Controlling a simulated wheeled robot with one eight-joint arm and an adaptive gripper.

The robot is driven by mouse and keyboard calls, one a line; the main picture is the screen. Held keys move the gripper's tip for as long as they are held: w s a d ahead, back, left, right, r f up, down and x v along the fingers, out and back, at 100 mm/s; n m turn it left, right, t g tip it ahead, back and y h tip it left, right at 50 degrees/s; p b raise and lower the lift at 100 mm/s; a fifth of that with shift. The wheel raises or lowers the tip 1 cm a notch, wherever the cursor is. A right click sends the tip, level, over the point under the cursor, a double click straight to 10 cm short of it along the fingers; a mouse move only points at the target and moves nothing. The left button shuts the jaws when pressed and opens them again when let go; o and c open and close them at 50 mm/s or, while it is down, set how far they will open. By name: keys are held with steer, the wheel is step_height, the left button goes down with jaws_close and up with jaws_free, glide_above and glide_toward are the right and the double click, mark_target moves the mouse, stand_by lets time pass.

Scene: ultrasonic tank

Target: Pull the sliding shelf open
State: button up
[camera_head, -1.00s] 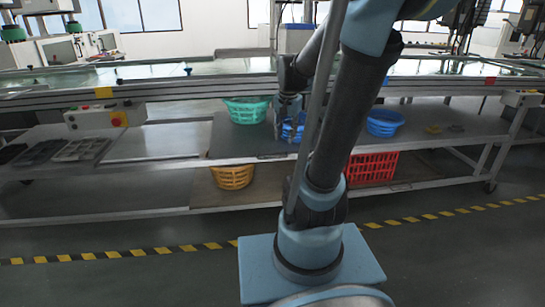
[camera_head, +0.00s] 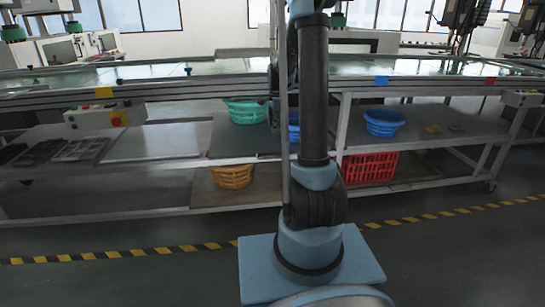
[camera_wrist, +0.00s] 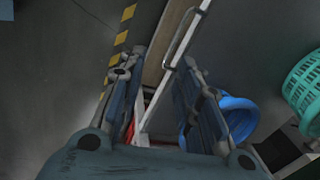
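The sliding shelf (camera_head: 235,144) is a dark grey panel in the middle level of the long bench, with its front edge facing me. In the wrist view its dark surface (camera_wrist: 235,45) is at upper right, with a pale bar-like handle (camera_wrist: 183,36) along its front edge. My gripper (camera_wrist: 160,65) is open in the wrist view, its two fingers apart. The lower part of the handle and edge shows between the fingers, close to the right one; I cannot tell whether they touch. In the head view my arm hides most of the gripper.
A green basket (camera_head: 246,112) and a blue basket (camera_head: 294,130) stand on the shelf. A yellow basket (camera_head: 232,177) and a red crate (camera_head: 369,168) are below. A blue basin (camera_head: 383,123) stands farther right. The striped floor in front is clear.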

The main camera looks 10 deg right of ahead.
steer(key=m, duration=0.2)
glide_toward(273, 157)
steer(key=f, duration=0.2)
steer(key=w+f, duration=0.1)
steer(key=f, duration=0.2)
steer(key=w+f, duration=0.1)
steer(key=f, duration=0.1)
steer(key=shift+f, duration=0.35)
jaws_close()
